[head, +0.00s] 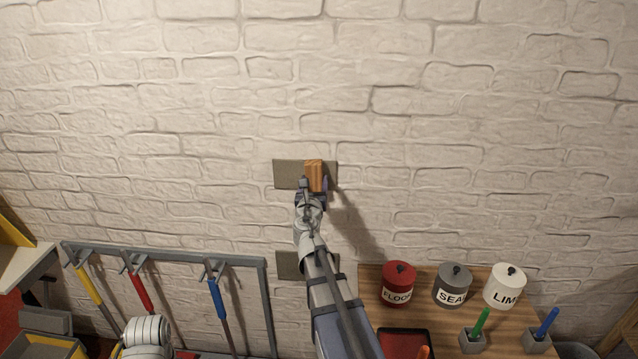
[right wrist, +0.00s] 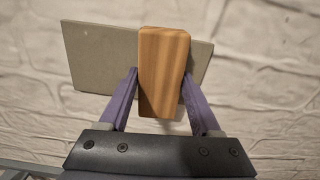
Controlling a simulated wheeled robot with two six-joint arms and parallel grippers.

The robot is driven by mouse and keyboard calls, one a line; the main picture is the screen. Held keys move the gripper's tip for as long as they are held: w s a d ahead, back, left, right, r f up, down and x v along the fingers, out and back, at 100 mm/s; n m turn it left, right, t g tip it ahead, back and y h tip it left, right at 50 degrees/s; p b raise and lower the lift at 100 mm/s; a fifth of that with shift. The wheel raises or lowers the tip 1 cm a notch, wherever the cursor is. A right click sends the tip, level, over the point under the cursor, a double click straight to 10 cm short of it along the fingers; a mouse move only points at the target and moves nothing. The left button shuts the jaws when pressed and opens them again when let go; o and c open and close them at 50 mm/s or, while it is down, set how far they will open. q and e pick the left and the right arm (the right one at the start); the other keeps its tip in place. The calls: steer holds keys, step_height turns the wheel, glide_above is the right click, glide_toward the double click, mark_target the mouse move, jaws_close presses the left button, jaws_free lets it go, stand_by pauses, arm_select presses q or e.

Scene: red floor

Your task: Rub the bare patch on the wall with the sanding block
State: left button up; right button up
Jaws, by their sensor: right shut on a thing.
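The sanding block (head: 315,174) is a wooden block with orange-brown grain. My right gripper (head: 313,190) is shut on it, one purple finger on each side in the right wrist view (right wrist: 159,78). A grey rectangular patch (head: 288,174) is on the white brick wall (head: 180,90), directly behind the block (right wrist: 164,80). The block covers the right-middle part of this patch (right wrist: 98,62). I cannot tell whether block and patch touch. A second grey patch (head: 289,265) lies lower on the wall, partly hidden by my right arm. My left gripper is not in view.
A wooden shelf (head: 450,322) at lower right holds red (head: 399,285), grey (head: 452,287) and white (head: 504,287) labelled pots, and brushes in grey holders. A grey rack (head: 165,255) with coloured-handled tools stands at lower left. The wall around the upper patch is clear.

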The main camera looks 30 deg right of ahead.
mark_target(301, 174)
steer(key=shift+w+a, duration=0.6)
steer(key=shift+a, duration=0.05)
steer(key=shift+w+a, duration=0.75)
steer(key=shift+a, duration=0.25)
steer(key=shift+w+a, duration=0.2)
steer(key=shift+a, duration=0.15)
steer(key=shift+w+a, duration=0.45)
steer(key=shift+a, duration=0.2)
steer(key=shift+w+a, duration=0.4)
steer(key=shift+a, duration=0.25)
steer(key=shift+w+a, duration=0.1)
